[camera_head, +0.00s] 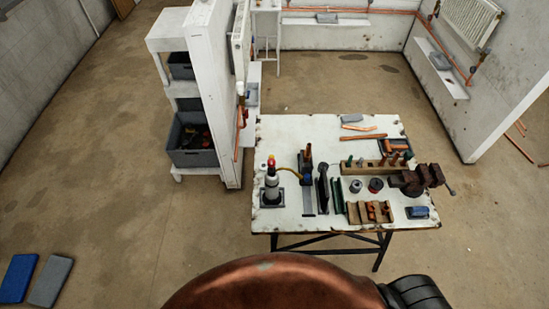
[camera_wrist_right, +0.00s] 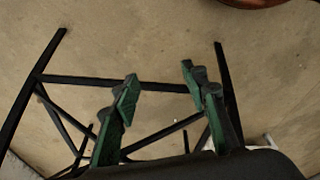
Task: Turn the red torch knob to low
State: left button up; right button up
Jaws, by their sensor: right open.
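A torch with a pale cylinder (camera_head: 271,187) stands upright at the left side of the white workbench (camera_head: 300,135) in the head view. A small red knob (camera_head: 271,161) shows at its top, too small to tell its setting. My right gripper (camera_wrist_right: 158,82) shows only in the right wrist view. Its green fingers are apart with nothing between them. Dark bench-like legs and floor lie behind it, and the torch is not in that view. My left gripper is not in view.
A vise (camera_head: 420,178) sits at the bench's right edge. Wooden racks, cans and tools crowd the bench's middle and right. A white shelf (camera_head: 217,100) with grey bins stands to the left. Blue (camera_head: 18,278) and grey (camera_head: 50,280) pads lie on the floor.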

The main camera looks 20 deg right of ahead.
aim_at(274, 164)
jog(key=w+r+t+p, duration=0.1)
jog(key=w+r, duration=0.4)
jog(key=r, duration=0.6)
jog(key=w+r+t+p, duration=0.2)
jog(key=w+r, duration=0.2)
jog(key=r, duration=0.7)
jog(key=w+r+t+p, duration=0.1)
jog(key=w+r, duration=0.4)
jog(key=r, duration=0.6)
jog(key=w+a+r+n+t+y+p, duration=0.1)
jog(key=w+a+r+n+t+y, duration=0.1)
jog(key=w+a+r+t+y, duration=0.5)
jog(key=w+a+r+n+t+y, duration=0.25)
jog(key=w+a+r, duration=0.35)
jog(key=w+r, duration=0.6)
pick_arm(q)
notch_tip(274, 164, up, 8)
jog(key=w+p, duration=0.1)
jog(key=p, duration=0.1)
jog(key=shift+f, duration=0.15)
pick_arm(e)
jog(key=x, duration=0.4)
jog(key=r+x, duration=0.1)
jog(key=x, duration=0.1)
jog(key=shift+w+a, duration=0.1)
jog(key=shift+a, duration=0.45)
jog(key=shift+c, duration=0.2)
grip_shut()
